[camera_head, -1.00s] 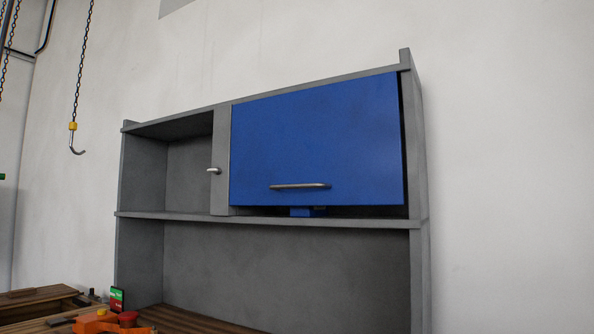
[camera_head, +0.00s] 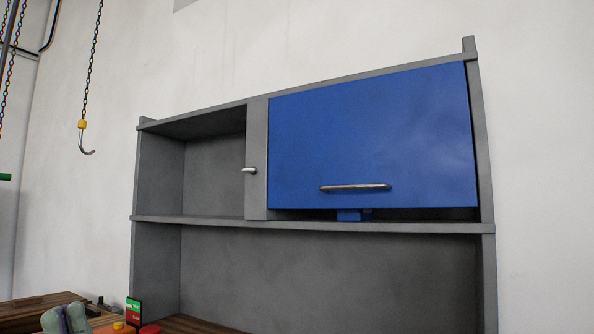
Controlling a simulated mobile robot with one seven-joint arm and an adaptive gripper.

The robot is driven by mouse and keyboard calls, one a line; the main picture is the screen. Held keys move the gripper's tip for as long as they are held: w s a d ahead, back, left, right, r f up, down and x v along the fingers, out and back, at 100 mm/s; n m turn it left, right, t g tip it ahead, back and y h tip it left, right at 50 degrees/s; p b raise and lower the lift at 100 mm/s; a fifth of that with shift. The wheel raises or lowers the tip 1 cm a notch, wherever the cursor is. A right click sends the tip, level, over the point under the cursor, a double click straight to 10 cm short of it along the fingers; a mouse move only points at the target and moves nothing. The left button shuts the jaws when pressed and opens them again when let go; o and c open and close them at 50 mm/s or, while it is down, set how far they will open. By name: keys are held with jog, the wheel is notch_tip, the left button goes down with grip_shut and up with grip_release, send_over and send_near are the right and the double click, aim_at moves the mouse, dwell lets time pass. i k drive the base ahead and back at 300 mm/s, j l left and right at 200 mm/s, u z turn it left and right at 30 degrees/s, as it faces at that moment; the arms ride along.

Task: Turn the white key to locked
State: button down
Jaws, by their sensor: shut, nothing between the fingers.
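The white key (camera_head: 249,170) is a small pale lever on the grey upright panel (camera_head: 256,130), left of the blue door. It lies about level, its end pointing left over the open compartment. It is too small in the picture to show any lock markings. The blue door (camera_head: 370,130) has a level metal bar handle (camera_head: 355,187) near its lower edge. Its lower edge stands clear of the shelf, and a blue block (camera_head: 352,215) shows beneath it. I cannot make out my gripper in this view.
The grey cabinet (camera_head: 314,228) stands against a pale wall, with an open compartment (camera_head: 213,175) at upper left. A hook (camera_head: 86,142) hangs on a chain at left. At lower left are a green-and-red box (camera_head: 133,310), a red round thing (camera_head: 150,329) and an unclear grey-green shape (camera_head: 65,319).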

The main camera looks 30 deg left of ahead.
aim_at(254, 171)
jog(key=j+z, duration=0.15)
jog(key=j, duration=0.45)
jog(key=k+j+z, duration=0.2)
jog(key=j, duration=0.4)
jog(key=k+j, duration=0.1)
jog(key=j, duration=1.1)
jog(key=k+j, duration=0.15)
jog(key=j, duration=0.45)
jog(key=k+j, duration=0.1)
jog(key=j, duration=0.5)
jog(key=i+z, duration=0.05)
